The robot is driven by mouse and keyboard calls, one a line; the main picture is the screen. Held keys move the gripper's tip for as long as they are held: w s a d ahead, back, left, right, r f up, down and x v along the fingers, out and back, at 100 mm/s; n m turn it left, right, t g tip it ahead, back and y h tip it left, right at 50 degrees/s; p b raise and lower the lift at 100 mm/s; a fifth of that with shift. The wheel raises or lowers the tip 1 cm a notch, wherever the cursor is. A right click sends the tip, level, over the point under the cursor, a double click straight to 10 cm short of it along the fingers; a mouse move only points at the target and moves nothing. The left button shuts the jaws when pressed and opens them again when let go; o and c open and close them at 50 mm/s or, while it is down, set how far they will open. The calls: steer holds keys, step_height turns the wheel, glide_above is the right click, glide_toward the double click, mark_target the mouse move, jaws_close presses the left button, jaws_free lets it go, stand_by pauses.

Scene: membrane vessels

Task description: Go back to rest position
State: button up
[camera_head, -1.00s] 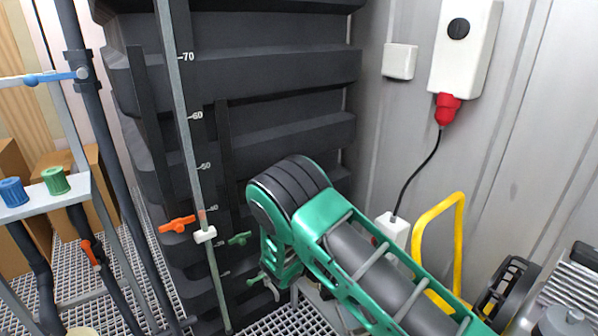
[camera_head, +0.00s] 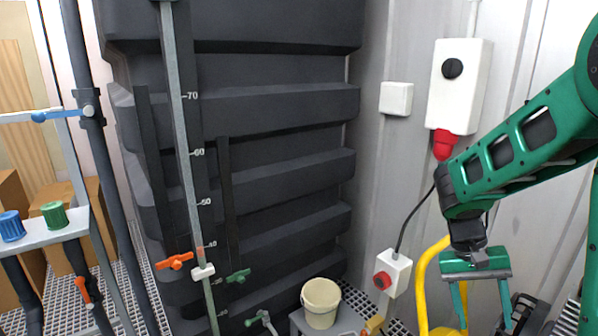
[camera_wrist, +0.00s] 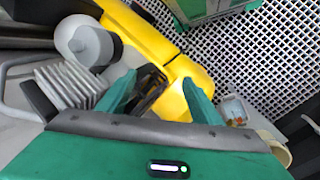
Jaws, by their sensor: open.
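My green gripper (camera_head: 484,312) hangs at the right of the head view, its two fingers pointing down and apart. It is open, with nothing held between the fingers. My green arm reaches in from the right edge above it. In the wrist view the two green fingers of my gripper (camera_wrist: 160,100) show spread apart over a yellow frame (camera_wrist: 150,35) and grey machine parts below.
A large black ribbed tank (camera_head: 270,110) fills the middle. A red-button box (camera_head: 392,275) and a white switch box (camera_head: 460,85) are on the wall. A cream bucket (camera_head: 321,303) stands low in the middle. Blue (camera_head: 12,226) and green (camera_head: 54,215) caps sit at left.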

steer(key=s+r+t+y, duration=0.1)
steer(key=s+r, duration=0.2)
steer(key=s, duration=0.5)
steer(key=s+d+r+m+t+y, duration=0.1)
steer(key=s+r+t+y, duration=0.1)
steer(key=s, duration=0.7)
steer(key=shift+s+d+r+y, duration=0.3)
steer(key=shift+r, duration=0.55)
steer(key=shift+w+f, duration=0.25)
steer(key=shift+w, duration=0.35)
